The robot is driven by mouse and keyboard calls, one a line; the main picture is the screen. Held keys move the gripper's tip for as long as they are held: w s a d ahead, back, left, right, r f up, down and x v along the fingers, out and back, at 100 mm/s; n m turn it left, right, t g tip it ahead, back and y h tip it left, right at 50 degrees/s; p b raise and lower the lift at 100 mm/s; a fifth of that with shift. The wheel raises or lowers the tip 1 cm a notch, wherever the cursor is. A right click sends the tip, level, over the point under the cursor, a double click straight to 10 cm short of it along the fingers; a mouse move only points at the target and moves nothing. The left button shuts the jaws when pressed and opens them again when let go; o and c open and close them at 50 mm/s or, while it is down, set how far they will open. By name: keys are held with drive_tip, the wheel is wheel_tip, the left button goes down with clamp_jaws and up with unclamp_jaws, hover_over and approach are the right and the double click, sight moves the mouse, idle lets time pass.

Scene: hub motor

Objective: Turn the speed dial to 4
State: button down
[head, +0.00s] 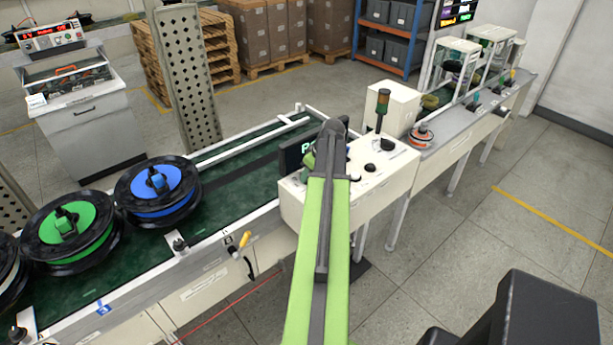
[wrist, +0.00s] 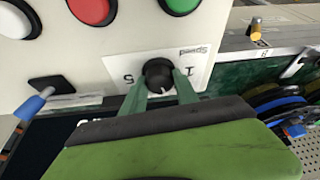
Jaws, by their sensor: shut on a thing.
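The speed dial (wrist: 157,72) is a round black knob on a white plate (wrist: 198,60) marked "Speed", on a pale panel. The plate's lettering is upside down in the wrist view, with a 5 left of the knob and a 1 to its right. A small pale mark shows on the knob's lower edge; I cannot read an exact setting. My gripper (wrist: 159,80) has its green fingers on either side of the knob, shut on it. In the head view my arm hides the dial and most of the gripper.
Red (wrist: 92,8), white and green buttons sit above the dial in the wrist view. A blue-handled lever (wrist: 32,106) is at left. In the head view, the control box (head: 385,165) stands beside a green conveyor (head: 240,180) carrying blue (head: 158,190) and green wheels.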

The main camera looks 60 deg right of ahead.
drive_tip(key=m, duration=0.2)
drive_tip(key=m+h, duration=0.1)
drive_tip(key=m+g+h, duration=0.1)
drive_tip(key=m, duration=0.1)
drive_tip(key=shift+w+a+m, duration=0.1)
drive_tip(key=shift+a+m, duration=0.2)
drive_tip(key=m+g, duration=0.1)
drive_tip(key=m, duration=0.1)
drive_tip(key=m+h, duration=0.1)
drive_tip(key=m, duration=0.2)
drive_tip(key=shift+w+a+m+g, duration=0.2)
drive_tip(key=shift+m+g, duration=0.1)
drive_tip(key=shift+g, duration=0.1)
drive_tip(key=shift+m, duration=0.3)
drive_tip(key=c, duration=0.9)
unclamp_jaws()
drive_tip(key=shift+c, duration=0.2)
drive_tip(key=shift+d+r, duration=0.1)
drive_tip(key=shift+d, duration=0.05)
